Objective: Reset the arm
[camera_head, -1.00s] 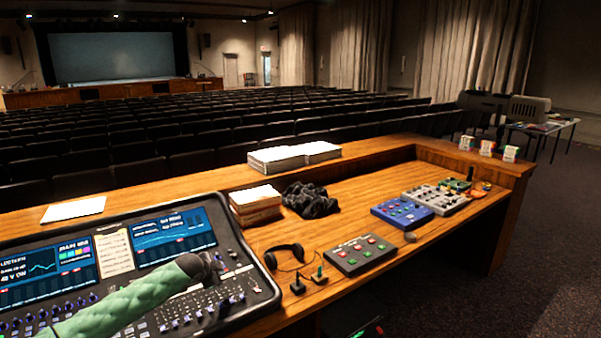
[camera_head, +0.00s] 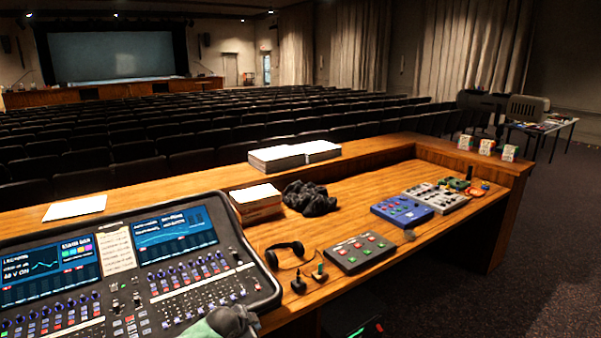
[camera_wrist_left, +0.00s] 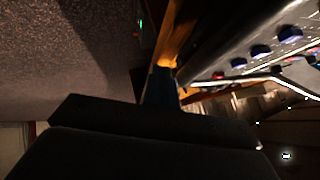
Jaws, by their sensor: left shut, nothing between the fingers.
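My left gripper (camera_head: 236,320) is a dark grey shape at the bottom edge of the head view, with part of my green arm (camera_head: 203,330) beside it. It is shut and empty, low in front of the mixing console (camera_head: 110,285). In the left wrist view the dark gripper body (camera_wrist_left: 150,130) fills the lower part, and the console's edge (camera_wrist_left: 225,45) with its blue knobs shows at the upper right. My right gripper is not in view.
On the wooden desk (camera_head: 350,200) are headphones (camera_head: 285,255), a grey button box (camera_head: 361,253), a blue box (camera_head: 402,212), a black cloth (camera_head: 309,198) and stacks of paper (camera_head: 257,197). Dark carpeted floor (camera_head: 530,260) lies open at the right.

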